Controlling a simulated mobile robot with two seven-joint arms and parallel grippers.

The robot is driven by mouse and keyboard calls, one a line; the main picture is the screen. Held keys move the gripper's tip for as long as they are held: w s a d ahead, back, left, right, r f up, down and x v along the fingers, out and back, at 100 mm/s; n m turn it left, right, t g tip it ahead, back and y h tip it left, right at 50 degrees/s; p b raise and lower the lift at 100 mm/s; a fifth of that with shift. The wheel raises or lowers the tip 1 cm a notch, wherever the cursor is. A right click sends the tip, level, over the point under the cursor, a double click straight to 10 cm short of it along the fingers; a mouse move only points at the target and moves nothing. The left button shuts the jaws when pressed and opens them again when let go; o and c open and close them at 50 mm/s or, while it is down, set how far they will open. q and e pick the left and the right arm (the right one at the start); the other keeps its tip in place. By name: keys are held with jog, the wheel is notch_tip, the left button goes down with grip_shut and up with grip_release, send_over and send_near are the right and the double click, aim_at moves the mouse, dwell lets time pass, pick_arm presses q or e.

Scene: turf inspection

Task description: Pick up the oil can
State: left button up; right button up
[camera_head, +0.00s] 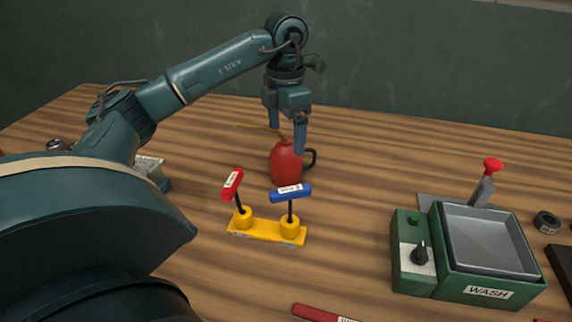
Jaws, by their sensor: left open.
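The oil can (285,165) is red with a dark handle on its right side and a thin spout pointing up to the left. It stands upright on the wooden table behind the yellow tool stand. My left gripper (286,146) is open and points down at the top of the can. One blue finger overlaps the can's upper right part in the picture; whether it touches the can cannot be told. My right gripper is not in the view.
A yellow stand (266,232) with red-handled and blue-handled T-tools is in front of the can. A green box marked WASH (487,292) with a grey basin stands at the right. A red tool (318,313) lies at the front edge.

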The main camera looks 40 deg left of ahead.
aim_at(287, 140)
pick_arm(q)
notch_tip(287, 140, down, 5)
jog(key=shift+w+f, duration=0.15)
jog(key=shift+f, duration=0.05)
jog(key=shift+r, duration=0.1)
jog(key=c, duration=1.3)
